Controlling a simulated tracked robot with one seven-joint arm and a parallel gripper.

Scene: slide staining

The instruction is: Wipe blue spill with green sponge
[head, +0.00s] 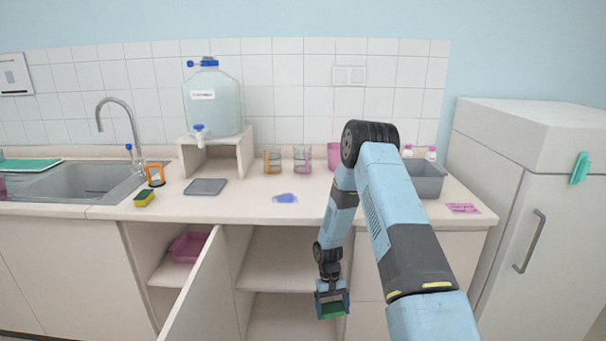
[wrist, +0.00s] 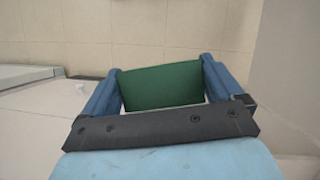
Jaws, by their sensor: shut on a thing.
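The blue spill (head: 285,198) is a small irregular patch on the countertop, in the middle of the head view. My gripper (head: 332,302) is low in front of the cabinets, below the counter's front edge and well under the spill. It is shut on the green sponge (head: 332,309). In the wrist view the sponge (wrist: 160,86) sits between the two blue fingers of my gripper (wrist: 160,88). The spill does not show in the wrist view.
A cabinet door (head: 200,292) stands open left of my gripper. On the counter (head: 245,206) are a grey tray (head: 206,187), a yellow-green sponge (head: 144,198), glass beakers (head: 302,158), a grey bin (head: 425,180) and a pink item (head: 462,208). The counter around the spill is clear.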

